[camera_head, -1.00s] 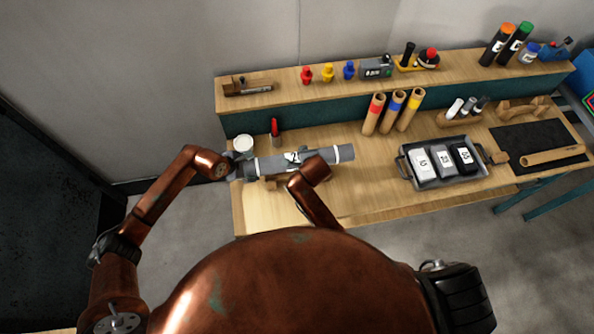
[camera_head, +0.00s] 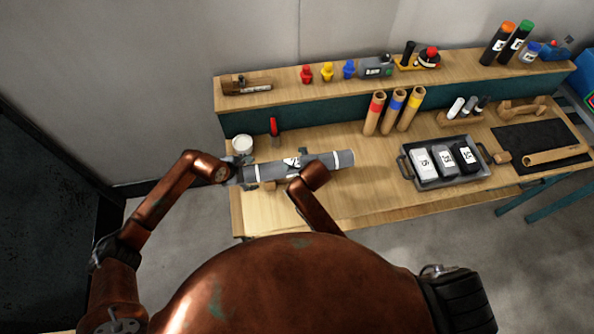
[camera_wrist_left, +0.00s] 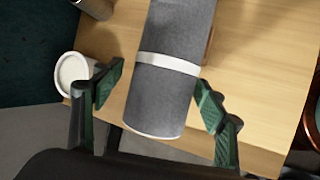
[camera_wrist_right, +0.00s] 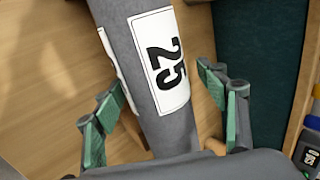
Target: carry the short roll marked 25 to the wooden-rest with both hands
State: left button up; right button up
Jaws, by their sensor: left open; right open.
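The grey roll marked 25 (camera_head: 321,164), with white bands, lies at the left end of the workbench. A wooden piece (camera_head: 268,185), which looks like a rest, shows beneath it, mostly hidden. My left gripper (camera_head: 235,173) is open at the roll's left end; in the left wrist view its fingers (camera_wrist_left: 157,92) stand on either side of the roll, near a white band. My right gripper (camera_head: 293,171) is partly hidden by its arm. In the right wrist view its open fingers (camera_wrist_right: 160,97) straddle the roll beside the 25 label.
A white pot (camera_head: 243,144) and a red-topped tool (camera_head: 274,127) stand behind the roll. A saddle-shaped wooden piece (camera_head: 523,107) is at back right. Bare bench lies in front of the roll.

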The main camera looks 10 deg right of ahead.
pick_arm(q)
jog(key=shift+r, duration=0.1)
pick_arm(e)
jog(key=shift+s, duration=0.1)
jog(key=shift+s+r, duration=0.1)
jog(key=shift+r, duration=0.05)
pick_arm(q)
jog(key=v, duration=1.2)
pick_arm(e)
jog(key=v, duration=0.7)
jog(key=shift+r, duration=0.1)
